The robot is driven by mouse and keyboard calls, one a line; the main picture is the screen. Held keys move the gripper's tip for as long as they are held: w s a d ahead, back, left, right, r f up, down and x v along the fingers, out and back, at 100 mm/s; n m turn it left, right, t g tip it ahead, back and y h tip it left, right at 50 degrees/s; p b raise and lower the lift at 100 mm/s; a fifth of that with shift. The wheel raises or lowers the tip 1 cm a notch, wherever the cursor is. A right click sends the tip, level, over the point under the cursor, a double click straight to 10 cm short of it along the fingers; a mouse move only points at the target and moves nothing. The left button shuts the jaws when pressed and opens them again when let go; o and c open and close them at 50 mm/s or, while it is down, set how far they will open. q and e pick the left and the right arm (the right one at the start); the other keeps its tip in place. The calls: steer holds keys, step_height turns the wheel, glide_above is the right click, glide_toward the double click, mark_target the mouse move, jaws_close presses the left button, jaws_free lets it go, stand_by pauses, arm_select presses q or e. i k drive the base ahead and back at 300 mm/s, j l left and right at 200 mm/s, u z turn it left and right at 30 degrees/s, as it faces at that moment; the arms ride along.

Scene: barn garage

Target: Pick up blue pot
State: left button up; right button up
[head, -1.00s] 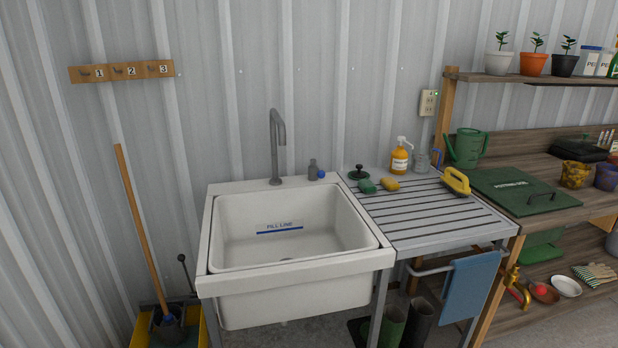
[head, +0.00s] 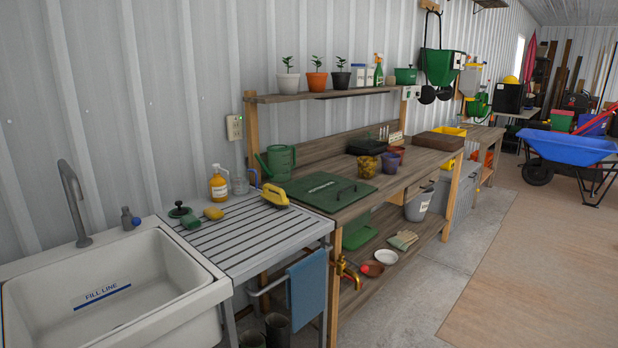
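A bluish-purple pot (head: 390,162) stands on the wooden potting bench (head: 425,161), right of a mottled yellow pot (head: 369,168). A reddish-brown pot (head: 398,151) stands close behind it. The bluish-purple one is the nearest to a blue pot that I can make out, and it is small at this distance. Neither of my grippers is in view.
A white sink (head: 120,290) and slatted drainboard (head: 250,235) stand at the left. A green board (head: 320,190) lies on the bench. Potted seedlings stand on the shelf (head: 325,95). A blue wheelbarrow (head: 570,147) is at the right; the floor (head: 530,270) before it is clear.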

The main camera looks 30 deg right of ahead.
mark_target(390, 161)
steer(key=i+l, duration=0.2)
steer(key=l, duration=0.25)
steer(key=i+l+z, duration=0.1)
steer(key=l, duration=0.3)
steer(key=i+l, duration=0.3)
steer(key=i+l+z, duration=0.1)
steer(key=l, duration=0.45)
steer(key=i, duration=0.1)
